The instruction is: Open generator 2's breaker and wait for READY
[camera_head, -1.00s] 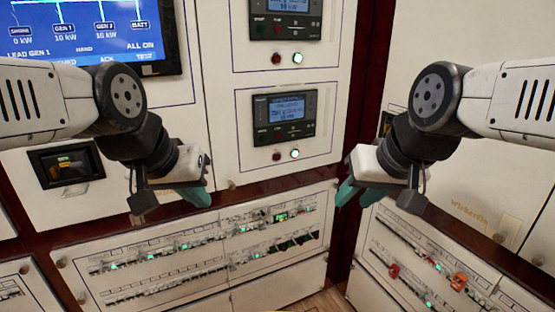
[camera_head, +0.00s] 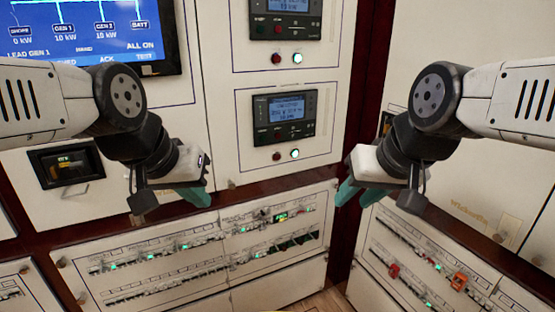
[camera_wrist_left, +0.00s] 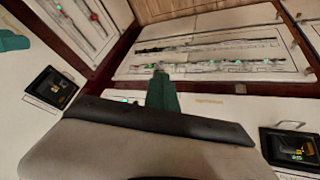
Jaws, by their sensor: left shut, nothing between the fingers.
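The blue screen (camera_head: 80,35) at the upper left lists GEN 1 and GEN 2 at 10 kW each and ALL ON. A black-framed breaker unit (camera_head: 66,164) is on the left panel, and another (camera_head: 385,124) shows partly behind my right arm. I cannot read which one is generator 2's. The left wrist view shows two such units, one at left (camera_wrist_left: 52,92) and one at right (camera_wrist_left: 290,146). My left gripper (camera_head: 196,197) is shut and empty, in front of the panels. My right gripper (camera_head: 354,194) hangs apart from them; its jaw opening is unclear.
Two controllers, upper (camera_head: 286,20) and lower (camera_head: 285,115), each have a dark red lamp and a lit green lamp below. Breaker rows (camera_head: 200,250) with green lights fill the lower middle panel. The right-hand row has red handles (camera_head: 459,281). Space before the panels is free.

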